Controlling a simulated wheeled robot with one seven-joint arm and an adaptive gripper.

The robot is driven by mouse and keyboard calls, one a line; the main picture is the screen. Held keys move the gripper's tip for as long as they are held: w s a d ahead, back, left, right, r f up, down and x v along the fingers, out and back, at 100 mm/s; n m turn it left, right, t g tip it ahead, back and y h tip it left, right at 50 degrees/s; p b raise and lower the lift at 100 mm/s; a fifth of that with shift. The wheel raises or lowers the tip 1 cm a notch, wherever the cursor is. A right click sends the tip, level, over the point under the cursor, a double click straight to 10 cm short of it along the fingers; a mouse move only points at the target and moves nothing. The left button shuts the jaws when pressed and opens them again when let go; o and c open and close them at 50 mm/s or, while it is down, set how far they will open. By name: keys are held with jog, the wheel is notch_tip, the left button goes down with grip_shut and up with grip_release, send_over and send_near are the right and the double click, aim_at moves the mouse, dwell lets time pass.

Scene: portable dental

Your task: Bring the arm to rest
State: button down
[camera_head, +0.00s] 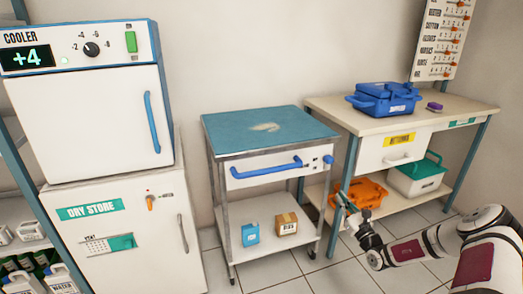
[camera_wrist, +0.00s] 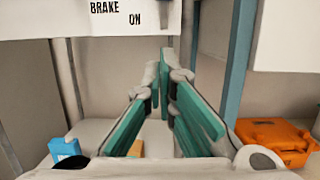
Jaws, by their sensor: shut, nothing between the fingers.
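My gripper (camera_head: 348,210) is at the lower right of the head view, held in front of the gap between the teal-topped trolley (camera_head: 225,141) and the wooden bench (camera_head: 340,113). My white and dark red arm reaches in from the right edge. In the wrist view my gripper (camera_wrist: 165,62) has its green-padded fingers drawn together at the tips, with nothing between them. It points toward the trolley's lower part and the bench leg.
The orange case (camera_head: 368,192) sits on the bench's lower shelf, close behind my gripper. A blue carton (camera_head: 250,233) and a brown box (camera_head: 286,224) stand on the trolley's lower shelf. The cooler (camera_head: 85,115) is at left. Tiled floor (camera_head: 345,277) is clear in front.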

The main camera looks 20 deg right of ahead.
jog(key=a+r+n+g+y, duration=0.7)
jog(key=a+r+n+y, duration=0.8)
jog(key=a, duration=0.5)
jog(key=s+a+r+n+g+h, duration=0.2)
jog(key=s+a+r+n+g, duration=0.45)
jog(key=s+a, duration=0.2)
jog(key=s+a+r+n+g+h, duration=0.1)
jog(key=s+a+r+n+g, duration=0.4)
jog(key=s+a+g, duration=0.3)
jog(key=s+a+r+n+g+h, duration=0.1)
jog(key=s+a+r+n+h, duration=0.15)
jog(key=s, duration=0.65)
jog(key=s+a+r+n+h, duration=0.1)
jog(key=s+n+h, duration=0.25)
jog(key=s, duration=0.45)
jog(key=s+d+n+t+h, duration=0.1)
jog(key=s+d+n+h, duration=0.2)
jog(key=s, duration=0.5)
jog(key=s+d+t+h, duration=0.1)
jog(key=s+d+h, duration=0.35)
jog(key=s, duration=0.25)
notch_tip(320, 180, up, 27)
jog(key=t+p, duration=0.4)
jog(key=p, duration=2.1)
jog(key=shift+d+f+y, duration=0.15)
jog(key=shift+d+y, duration=0.15)
jog(key=shift+y, duration=0.05)
